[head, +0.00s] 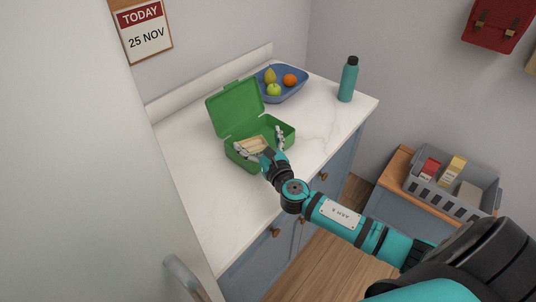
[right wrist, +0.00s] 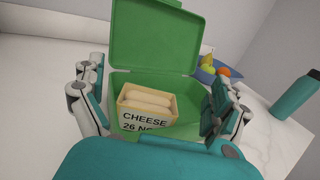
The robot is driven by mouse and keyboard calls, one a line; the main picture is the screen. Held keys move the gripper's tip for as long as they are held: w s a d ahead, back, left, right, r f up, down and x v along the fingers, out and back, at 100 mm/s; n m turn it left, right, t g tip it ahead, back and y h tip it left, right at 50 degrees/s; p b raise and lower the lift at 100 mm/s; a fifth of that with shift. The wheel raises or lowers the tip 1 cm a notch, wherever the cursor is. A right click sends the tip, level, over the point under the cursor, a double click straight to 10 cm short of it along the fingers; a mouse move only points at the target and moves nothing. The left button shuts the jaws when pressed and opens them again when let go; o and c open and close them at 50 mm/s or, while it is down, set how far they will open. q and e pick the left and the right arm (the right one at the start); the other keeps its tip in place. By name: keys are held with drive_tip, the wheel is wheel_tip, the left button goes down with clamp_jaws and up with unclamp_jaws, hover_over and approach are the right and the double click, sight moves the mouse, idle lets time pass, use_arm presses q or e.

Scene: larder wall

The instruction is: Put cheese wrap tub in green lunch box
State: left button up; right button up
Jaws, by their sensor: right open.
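The green lunch box (head: 287,132) stands on the white counter with its lid raised at the back; it also shows in the right wrist view (right wrist: 155,35). The cheese wrap tub (right wrist: 147,105), tan with a label reading CHEESE and pale wraps inside, sits upright in the left part of the box; in the head view (head: 250,145) it is partly hidden. My right gripper (head: 261,142) is open over the box, its fingers apart on both sides of the tub, with a visible gap on the right. My left gripper is not in view.
A blue fruit bowl (head: 292,97) stands behind the box, and a teal bottle (head: 348,80) stands at the counter's right end. A grey crate (head: 440,199) with packages sits on a lower cabinet at right. The counter's front left is clear.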

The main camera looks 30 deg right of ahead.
drive_tip(key=s+b, duration=0.1)
drive_tip(key=s, duration=0.7)
drive_tip(key=shift+s+a, duration=0.2)
drive_tip(key=shift+a, duration=0.2)
